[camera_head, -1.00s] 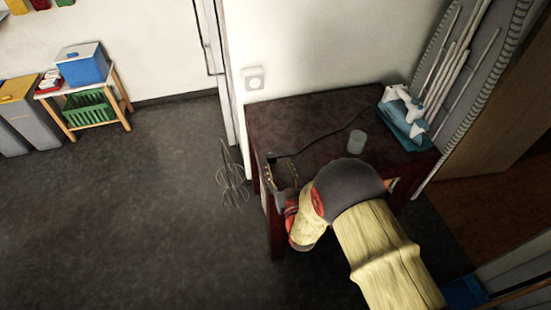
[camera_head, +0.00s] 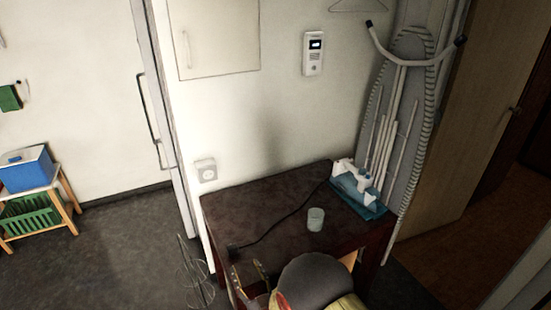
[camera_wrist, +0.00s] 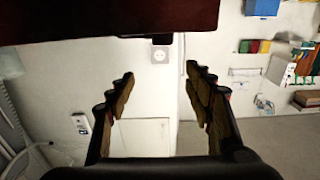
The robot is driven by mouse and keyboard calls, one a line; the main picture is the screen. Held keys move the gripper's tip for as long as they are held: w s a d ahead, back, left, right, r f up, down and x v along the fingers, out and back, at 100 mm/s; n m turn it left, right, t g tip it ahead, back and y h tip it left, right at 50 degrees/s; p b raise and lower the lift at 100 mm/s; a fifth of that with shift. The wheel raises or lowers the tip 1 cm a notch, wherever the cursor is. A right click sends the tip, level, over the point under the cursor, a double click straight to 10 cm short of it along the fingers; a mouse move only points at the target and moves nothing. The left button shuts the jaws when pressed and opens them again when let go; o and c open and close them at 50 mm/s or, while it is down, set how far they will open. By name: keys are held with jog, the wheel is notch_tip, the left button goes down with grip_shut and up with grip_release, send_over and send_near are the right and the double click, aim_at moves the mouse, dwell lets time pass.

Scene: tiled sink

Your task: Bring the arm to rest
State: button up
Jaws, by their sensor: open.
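My gripper (camera_head: 249,275) is at the bottom of the head view, by the front left edge of the dark table (camera_head: 262,205). Much of my arm is cut off by the frame. In the wrist view my gripper (camera_wrist: 163,98) has its two fingers spread wide, with nothing between them. Past the fingers are the white wall and a cabinet panel (camera_wrist: 140,137). The table's dark red edge (camera_wrist: 110,20) runs across the top of that view.
An ironing board (camera_head: 405,100) leans at the right. A wooden stand (camera_head: 70,205) is far left. Open floor (camera_head: 110,260) lies left of the table.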

jog(key=w+d+r+m+g+h+p, duration=0.1)
jog(key=w+d+r+h, duration=0.1)
jog(key=w+d+r, duration=0.3)
jog(key=w+d+r+m+g+h, duration=0.1)
jog(key=w+d+r, duration=0.1)
jog(key=r, duration=0.5)
jog(key=s+d+r+m+g+h+p, duration=0.1)
jog(key=s+d+r+g+h, duration=0.15)
jog(key=d+r, duration=0.65)
jog(key=s+d+r+m+g+h+p, duration=0.1)
jog(key=s+d+r+m+g+h, duration=0.15)
jog(key=s+d+r, duration=0.75)
jog(key=s+d+g, duration=0.1)
jog(key=s+d, duration=0.1)
jog(key=s, duration=0.4)
jog(key=s+d+g, duration=0.1)
jog(key=s+d, duration=0.2)
jog(key=s, duration=0.4)
jog(key=s+d+h, duration=0.1)
jog(key=s+d, duration=0.1)
jog(key=s, duration=0.5)
jog(key=shift+d+r+m+g+p, duration=0.2)
jog(key=shift+d+m+g+p, duration=0.15)
jog(key=shift+g+p, duration=0.1)
jog(key=shift+c, duration=0.2)
